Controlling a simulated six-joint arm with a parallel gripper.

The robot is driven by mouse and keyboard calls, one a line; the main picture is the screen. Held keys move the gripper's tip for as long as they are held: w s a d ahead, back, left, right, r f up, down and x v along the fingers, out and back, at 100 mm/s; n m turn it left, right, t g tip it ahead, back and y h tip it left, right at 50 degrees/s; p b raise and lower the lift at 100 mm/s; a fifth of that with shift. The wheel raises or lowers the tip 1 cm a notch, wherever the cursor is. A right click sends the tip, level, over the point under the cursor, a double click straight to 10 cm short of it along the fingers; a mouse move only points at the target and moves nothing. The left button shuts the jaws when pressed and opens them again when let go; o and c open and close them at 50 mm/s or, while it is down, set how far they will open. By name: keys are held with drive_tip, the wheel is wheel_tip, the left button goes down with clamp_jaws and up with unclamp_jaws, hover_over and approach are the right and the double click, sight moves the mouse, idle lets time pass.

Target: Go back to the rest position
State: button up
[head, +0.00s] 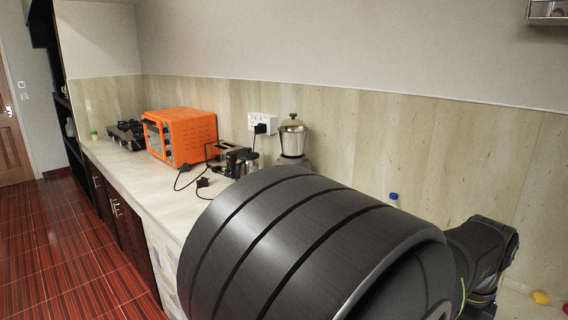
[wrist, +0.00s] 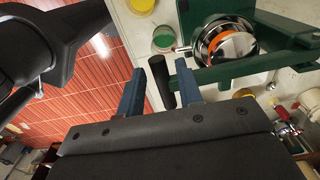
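My gripper (wrist: 161,78) shows in the wrist view with its two blue fingers spread apart, so it is open. A black handle (wrist: 160,82) appears in the gap between the fingers; I cannot tell its depth or whether a finger touches it. The handle seems to belong to a green machine (wrist: 222,75) with a round metal opening and an orange ring, to the right of the fingers. In the head view my gripper is hidden; a large dark link of my arm fills the foreground.
An orange oven (head: 180,136), a steel-topped mixer (head: 292,136) and a stove (head: 125,134) stand along the counter (head: 150,190). A blue-capped bottle (head: 393,199) stands by the wall. In the wrist view, a green bowl (wrist: 164,39) and a yellow-filled one (wrist: 141,5) lie near the machine.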

wheel_tip(320, 180, up, 4)
drive_tip(key=shift+f, duration=0.1)
wheel_tip(320, 180, down, 4)
drive_tip(key=shift+r, duration=0.2)
drive_tip(key=w+d+r, duration=0.2)
drive_tip(key=r, duration=0.4)
drive_tip(key=w+d+r, duration=0.2)
drive_tip(key=r, duration=0.3)
drive_tip(key=w+d+r, duration=0.5)
drive_tip(key=w+d, duration=0.4)
drive_tip(key=shift+w+d+r, duration=0.2)
drive_tip(key=shift+w+d, duration=0.2)
